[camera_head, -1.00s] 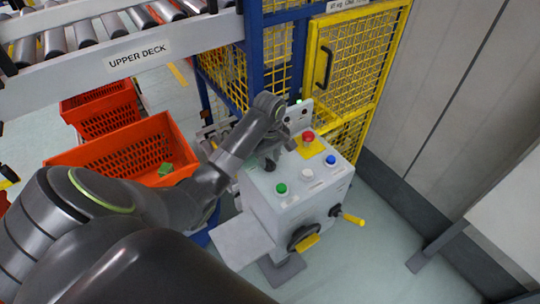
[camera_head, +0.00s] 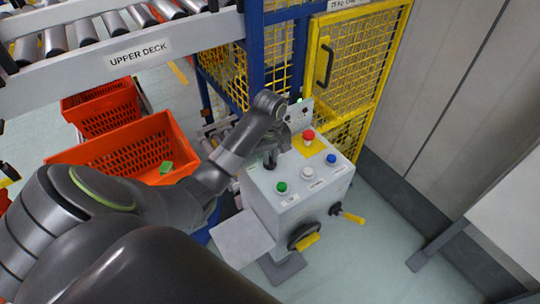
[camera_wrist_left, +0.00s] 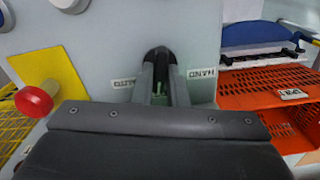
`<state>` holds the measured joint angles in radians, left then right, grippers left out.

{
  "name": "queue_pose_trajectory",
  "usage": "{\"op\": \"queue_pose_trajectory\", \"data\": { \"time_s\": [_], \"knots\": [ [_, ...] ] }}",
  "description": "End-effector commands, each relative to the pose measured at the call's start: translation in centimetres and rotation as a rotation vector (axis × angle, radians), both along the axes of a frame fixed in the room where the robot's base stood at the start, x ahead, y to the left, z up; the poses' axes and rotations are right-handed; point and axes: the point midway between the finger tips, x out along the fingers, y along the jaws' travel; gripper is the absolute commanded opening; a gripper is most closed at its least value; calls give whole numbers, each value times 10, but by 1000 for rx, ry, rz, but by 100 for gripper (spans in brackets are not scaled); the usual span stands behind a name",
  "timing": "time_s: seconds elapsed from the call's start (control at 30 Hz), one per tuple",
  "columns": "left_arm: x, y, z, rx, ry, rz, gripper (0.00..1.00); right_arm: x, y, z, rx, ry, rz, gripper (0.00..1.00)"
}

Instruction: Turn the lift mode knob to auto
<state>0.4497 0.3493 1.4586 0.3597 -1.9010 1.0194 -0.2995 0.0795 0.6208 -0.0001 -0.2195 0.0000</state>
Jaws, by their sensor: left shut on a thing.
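The lift mode knob (camera_wrist_left: 157,55) is black and sits on the pale grey panel of the control box (camera_head: 262,208). My left gripper (camera_wrist_left: 162,78) is shut on it, one finger on each side. In the head view the left gripper (camera_head: 270,159) comes down onto the panel's upper left, and the wrist hides most of the knob. In the wrist view, one small label (camera_wrist_left: 123,83) lies left of the knob and a HAND label (camera_wrist_left: 201,73) right of it, both upside down. The left label looks like AUTO. The knob's exact pointing direction is unclear. My right gripper is out of view.
The panel also carries a red button (camera_head: 308,135) on a yellow plate, and green (camera_head: 281,187), white (camera_head: 307,171) and blue (camera_head: 331,159) buttons. A yellow-handled crank (camera_head: 350,216) sticks out at the side. Orange totes (camera_head: 125,150) stand left; a yellow mesh cage (camera_head: 350,65) stands behind.

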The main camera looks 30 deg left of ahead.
Motion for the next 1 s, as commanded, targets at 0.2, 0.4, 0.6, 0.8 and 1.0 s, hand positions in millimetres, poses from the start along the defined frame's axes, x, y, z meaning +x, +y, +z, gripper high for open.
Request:
{"op": "queue_pose_trajectory", "data": {
  "time_s": [0.2, 0.4, 0.6, 0.8, 1.0],
  "knots": [
    [0, 1, 0, 1, -1, -189, 0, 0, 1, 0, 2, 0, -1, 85],
    [0, 1, 0, 2, -1, -346, 0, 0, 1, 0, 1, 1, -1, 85],
    [0, 0, 0, 2, -1, -465, 0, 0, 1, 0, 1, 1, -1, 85],
    [0, 0, 0, 2, -1, -536, 0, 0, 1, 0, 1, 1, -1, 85],
    [0, 0, 0, 2, -1, -564, 0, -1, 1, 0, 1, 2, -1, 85]
  ]
}}
